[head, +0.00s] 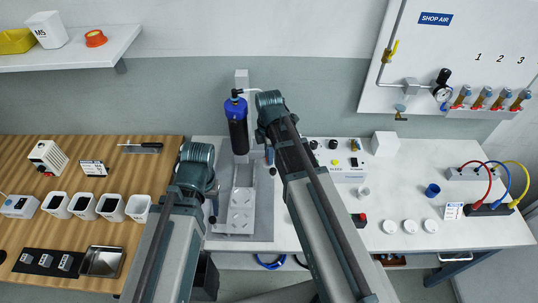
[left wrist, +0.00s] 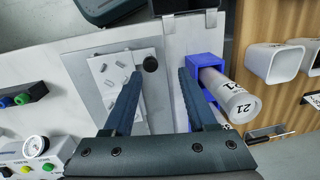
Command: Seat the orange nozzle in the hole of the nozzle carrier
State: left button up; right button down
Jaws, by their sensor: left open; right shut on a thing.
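I cannot make out the orange nozzle in either view, and I cannot identify the nozzle carrier's hole for certain. A gantry with a black and blue cylinder (head: 238,130) stands at the back of the bench. My left gripper (head: 213,210) is lower, at the left edge of the gantry base. In the left wrist view its fingers (left wrist: 162,76) are apart with nothing between them. A light plate (head: 241,210) with small parts lies on the base.
White bins (head: 82,205) and a metal tray (head: 101,262) are on the wooden bench at left. In the left wrist view a blue holder (left wrist: 204,68) with white cylinders marked 21 is right of the fingers. White discs (head: 410,226) and a blue cup (head: 432,190) lie at right.

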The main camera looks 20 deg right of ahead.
pick_arm(q)
jog(key=shift+f, duration=0.3)
pick_arm(e)
jog(key=shift+f, duration=0.35)
jog(key=c, duration=0.7)
grip_release()
jog(key=shift+r, duration=0.1)
pick_arm(q)
jog(key=shift+r, duration=0.1)
pick_arm(e)
jog(key=shift+w, duration=0.15)
pick_arm(q)
jog(key=shift+r+p, duration=0.55)
jog(key=shift+r, duration=0.15)
pick_arm(e)
jog(key=shift+r, duration=0.7)
pick_arm(q)
notch_tip(320, 180, up, 12)
jog(key=p, duration=1.2)
jog(key=shift+r, duration=0.15)
pick_arm(e)
jog(key=r, duration=1.2)
jog(key=shift+s+r, duration=0.2)
jog(key=shift+s, duration=0.05)
